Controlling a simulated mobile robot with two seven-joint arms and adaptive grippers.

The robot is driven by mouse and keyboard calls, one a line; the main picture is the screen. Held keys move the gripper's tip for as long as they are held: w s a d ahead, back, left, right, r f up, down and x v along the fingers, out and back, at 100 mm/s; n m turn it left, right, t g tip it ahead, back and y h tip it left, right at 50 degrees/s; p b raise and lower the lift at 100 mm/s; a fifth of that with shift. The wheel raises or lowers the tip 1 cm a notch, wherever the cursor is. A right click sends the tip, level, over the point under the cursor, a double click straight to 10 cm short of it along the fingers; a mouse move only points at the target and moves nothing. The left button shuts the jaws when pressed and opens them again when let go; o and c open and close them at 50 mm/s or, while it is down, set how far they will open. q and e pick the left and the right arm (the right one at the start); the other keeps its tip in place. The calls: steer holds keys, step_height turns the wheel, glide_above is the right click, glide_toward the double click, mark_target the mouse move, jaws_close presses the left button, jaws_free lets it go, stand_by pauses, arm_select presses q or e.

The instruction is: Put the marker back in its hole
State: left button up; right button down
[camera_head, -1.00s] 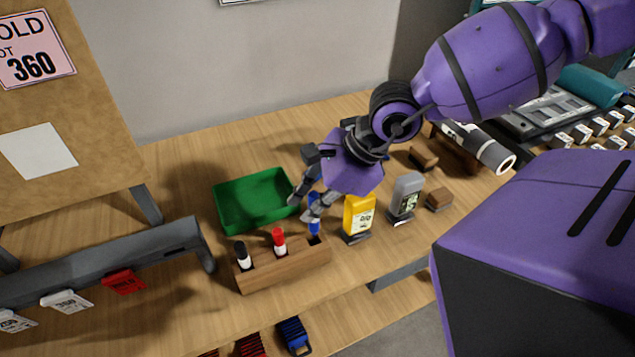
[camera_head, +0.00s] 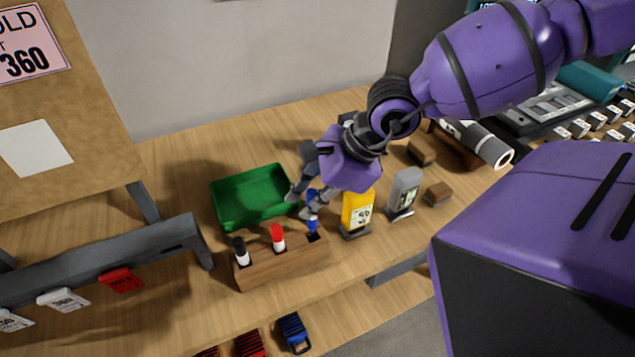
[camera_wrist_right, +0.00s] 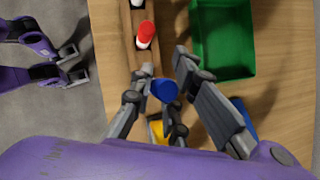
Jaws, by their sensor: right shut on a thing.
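The blue marker (camera_head: 312,224) is held by my right gripper (camera_head: 305,205), over the right end of the wooden block (camera_head: 285,266). Its lower end is at or just above the dark hole there; I cannot tell if it has entered. The marker's blue end (camera_wrist_right: 164,90) shows between the fingers of the right gripper (camera_wrist_right: 160,78) in the right wrist view. A red marker (camera_head: 278,240) and a black marker (camera_head: 241,252) stand upright in the block. My left gripper (camera_wrist_right: 75,65) shows at the left of the wrist view, away from the block; its opening is unclear.
A green tray (camera_head: 226,222) lies behind the block. A yellow container (camera_head: 357,212) and a grey one (camera_head: 404,192) stand close to its right. A grey rail (camera_head: 110,265) with hanging tags is at the left.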

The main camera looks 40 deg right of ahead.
mark_target(310, 226)
arm_select(q)
steer(key=shift+s+f, duration=0.2)
steer(key=shift+f, duration=0.15)
arm_select(e)
steer(key=shift+f, duration=0.4)
arm_select(q)
steer(key=shift+w+f+b, duration=0.1)
steer(key=shift+f+b, duration=0.25)
steer(key=shift+b, duration=0.15)
arm_select(e)
steer(key=shift+f, duration=0.6)
arm_select(q)
steer(key=shift+s+f, duration=0.25)
steer(key=shift+f, duration=0.05)
arm_select(e)
steer(key=shift+f, duration=0.4)
steer(key=shift+f+b, duration=0.55)
arm_select(q)
steer(key=shift+s+f+g, duration=0.3)
steer(key=shift+s+f, duration=0.25)
steer(key=shift+s, duration=0.15)
arm_select(e)
steer(key=shift+f, duration=0.1)
arm_select(q)
steer(key=shift+f+b, duration=0.5)
steer(key=shift+f, duration=0.05)
arm_select(e)
steer(key=shift+f, duration=0.7)
